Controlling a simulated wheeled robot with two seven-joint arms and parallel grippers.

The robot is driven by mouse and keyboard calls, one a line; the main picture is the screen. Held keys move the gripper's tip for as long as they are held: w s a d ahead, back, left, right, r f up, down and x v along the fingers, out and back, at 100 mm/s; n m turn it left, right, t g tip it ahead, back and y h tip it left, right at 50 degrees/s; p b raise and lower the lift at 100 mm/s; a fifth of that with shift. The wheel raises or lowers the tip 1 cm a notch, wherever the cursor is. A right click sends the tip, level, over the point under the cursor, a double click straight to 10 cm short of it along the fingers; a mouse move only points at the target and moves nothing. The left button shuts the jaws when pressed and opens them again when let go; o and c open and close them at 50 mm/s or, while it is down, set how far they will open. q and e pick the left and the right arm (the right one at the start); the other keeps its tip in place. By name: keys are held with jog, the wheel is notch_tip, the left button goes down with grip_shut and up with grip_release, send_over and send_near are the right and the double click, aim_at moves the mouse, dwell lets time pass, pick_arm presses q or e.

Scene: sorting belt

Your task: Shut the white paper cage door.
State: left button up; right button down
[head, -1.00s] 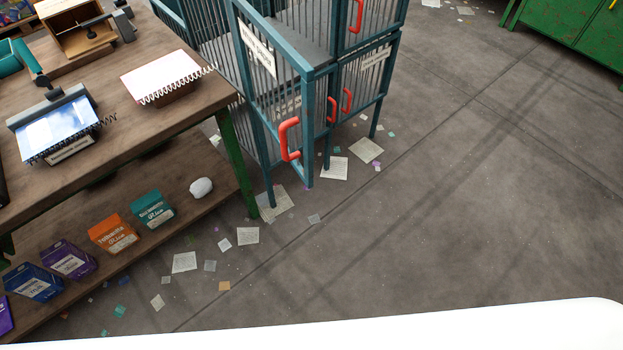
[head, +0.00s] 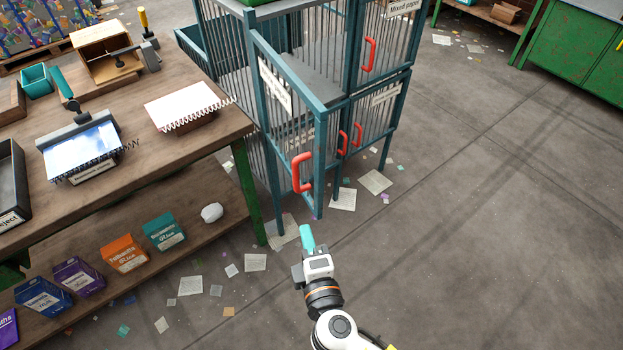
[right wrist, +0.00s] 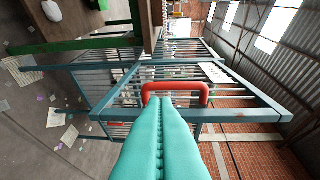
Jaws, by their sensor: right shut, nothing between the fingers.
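The barred teal cage door (head: 319,165) stands swung open, sticking out from the cage front toward me. It carries a pale label (head: 275,85), too small to read surely, and a red handle (head: 302,173) near its free edge. My right gripper (head: 306,237), with teal fingers, is shut and empty, below and in front of the handle in the head view. My left gripper is not in view.
The teal cage (head: 330,70) stands behind the door, with other shut doors and red handles. A wooden workbench (head: 215,130) with a lower shelf of boxes stands close on the left. Paper scraps (head: 255,262) litter the floor. The floor at right is clear.

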aim_at(313, 183)
jog(key=shift+t, duration=0.5)
jog(key=w+r+p, duration=0.1)
jog(key=w, duration=0.2)
jog(key=w+r+p, duration=0.1)
jog(key=w, duration=0.3)
jog(key=w+d+r+p, duration=0.1)
jog(key=w+p, duration=0.1)
jog(key=w, duration=0.2)
jog(key=shift+w+d+r, duration=0.1)
jog(key=shift+r, duration=0.15)
jog(key=shift+d, duration=0.1)
